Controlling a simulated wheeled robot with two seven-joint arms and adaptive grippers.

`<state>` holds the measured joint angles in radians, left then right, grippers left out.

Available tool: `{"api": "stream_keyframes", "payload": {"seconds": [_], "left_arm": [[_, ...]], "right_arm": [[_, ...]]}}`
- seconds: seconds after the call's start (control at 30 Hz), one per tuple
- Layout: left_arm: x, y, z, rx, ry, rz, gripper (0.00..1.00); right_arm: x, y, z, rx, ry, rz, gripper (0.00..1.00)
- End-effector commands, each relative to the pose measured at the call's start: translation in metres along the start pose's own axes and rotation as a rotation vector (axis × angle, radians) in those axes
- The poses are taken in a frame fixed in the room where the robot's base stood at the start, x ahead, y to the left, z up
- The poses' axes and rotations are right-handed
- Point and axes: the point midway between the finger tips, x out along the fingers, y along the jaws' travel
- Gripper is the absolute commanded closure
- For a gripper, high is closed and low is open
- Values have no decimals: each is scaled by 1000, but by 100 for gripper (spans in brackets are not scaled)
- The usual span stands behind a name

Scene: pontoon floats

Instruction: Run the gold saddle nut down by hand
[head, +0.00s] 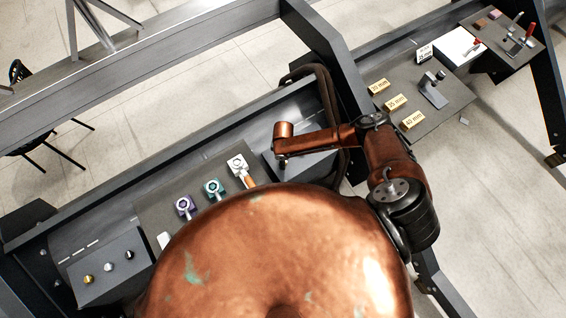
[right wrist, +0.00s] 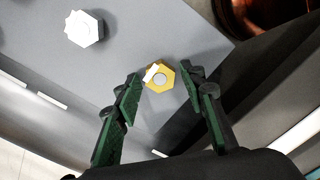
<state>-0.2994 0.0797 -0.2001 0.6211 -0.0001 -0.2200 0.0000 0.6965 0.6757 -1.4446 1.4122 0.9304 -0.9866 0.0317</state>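The gold hex nut (right wrist: 159,84) shows in the right wrist view on a grey panel, with a grey round end in its middle and a small white piece at its upper left. My right gripper (right wrist: 160,72) is open, with one green-padded finger on each side of the nut in the picture. I see gaps on both sides and cannot tell how far the fingertips are above it. In the head view the gold nut (head: 88,280) sits on the panel at lower left. Neither gripper shows in the head view.
A white nut, also in the wrist view (right wrist: 84,29), and a black one (head: 130,254) stand in a row with the gold nut. Purple (head: 185,206), teal (head: 213,188) and white (head: 238,163) fittings lie nearby.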

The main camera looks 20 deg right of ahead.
Motion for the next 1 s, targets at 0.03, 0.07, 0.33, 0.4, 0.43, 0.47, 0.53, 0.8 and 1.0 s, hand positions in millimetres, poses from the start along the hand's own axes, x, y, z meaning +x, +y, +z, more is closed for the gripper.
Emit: {"api": "stream_keyframes", "payload": {"seconds": [0.03,0.07,0.33,0.4,0.43,0.47,0.53,0.8,1.0], "left_arm": [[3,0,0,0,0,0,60],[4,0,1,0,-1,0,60],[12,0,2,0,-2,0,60],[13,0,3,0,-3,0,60],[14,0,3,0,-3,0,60],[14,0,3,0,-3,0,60],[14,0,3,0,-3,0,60],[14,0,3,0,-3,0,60],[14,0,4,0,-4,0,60]], "right_arm": [[1,1,0,-69,0,1,62],[1,1,0,-114,0,1,62],[1,1,0,-523,-1,1,62],[1,0,0,-607,0,1,62],[1,0,0,-635,0,0,62],[1,0,0,-657,0,0,62],[1,0,1,-687,-1,-1,62],[0,0,1,-693,-1,0,66],[0,0,1,-692,0,0,80]]}}
